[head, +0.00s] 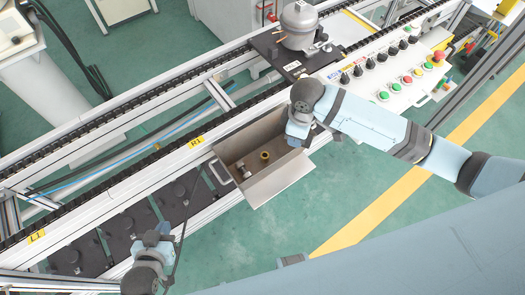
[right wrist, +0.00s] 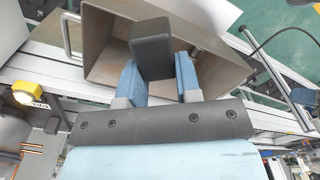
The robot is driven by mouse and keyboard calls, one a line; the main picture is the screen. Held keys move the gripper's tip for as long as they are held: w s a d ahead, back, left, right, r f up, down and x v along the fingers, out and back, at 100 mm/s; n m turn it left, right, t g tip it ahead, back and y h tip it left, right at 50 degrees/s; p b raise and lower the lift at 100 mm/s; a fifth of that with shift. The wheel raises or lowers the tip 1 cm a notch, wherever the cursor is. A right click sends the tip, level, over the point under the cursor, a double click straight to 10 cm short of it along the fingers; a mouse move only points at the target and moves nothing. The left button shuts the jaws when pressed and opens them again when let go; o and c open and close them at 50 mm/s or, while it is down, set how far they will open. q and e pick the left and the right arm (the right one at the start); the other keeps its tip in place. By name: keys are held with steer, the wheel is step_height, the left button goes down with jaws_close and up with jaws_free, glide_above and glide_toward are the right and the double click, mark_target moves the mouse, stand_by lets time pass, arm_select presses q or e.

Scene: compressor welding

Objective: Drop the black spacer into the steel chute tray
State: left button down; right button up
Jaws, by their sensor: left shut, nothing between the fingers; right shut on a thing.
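The steel chute tray (head: 274,188) hangs at the front side of the conveyor in the head view. It fills much of the right wrist view (right wrist: 108,68). My right gripper (right wrist: 158,70) is shut on the black spacer (right wrist: 152,46), held between its blue fingers over the tray's opening. In the head view my right gripper (head: 300,138) is at the tray's right end, and the spacer is hidden there. My left gripper (head: 160,234) is shut and empty, at the lower left above the dark conveyor plates.
A brass fitting (head: 265,155) and a small metal part (head: 243,170) lie inside the tray. A grey compressor (head: 299,25) stands on a black pallet behind it. A button panel (head: 400,75) lies to the right. Green floor (head: 290,230) is open in front.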

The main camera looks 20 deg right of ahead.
steer(key=w+a+r+n+p, duration=0.1)
steer(key=a+r+n, duration=0.15)
steer(key=n, duration=1.15)
steer(key=w+a+r+n, duration=0.1)
steer(key=a+r+n, duration=0.15)
steer(key=n, duration=1.15)
step_height(320, 180, down, 6)
steer(key=b, duration=0.6)
steer(key=shift+a+b, duration=0.3)
steer(key=o, duration=1)
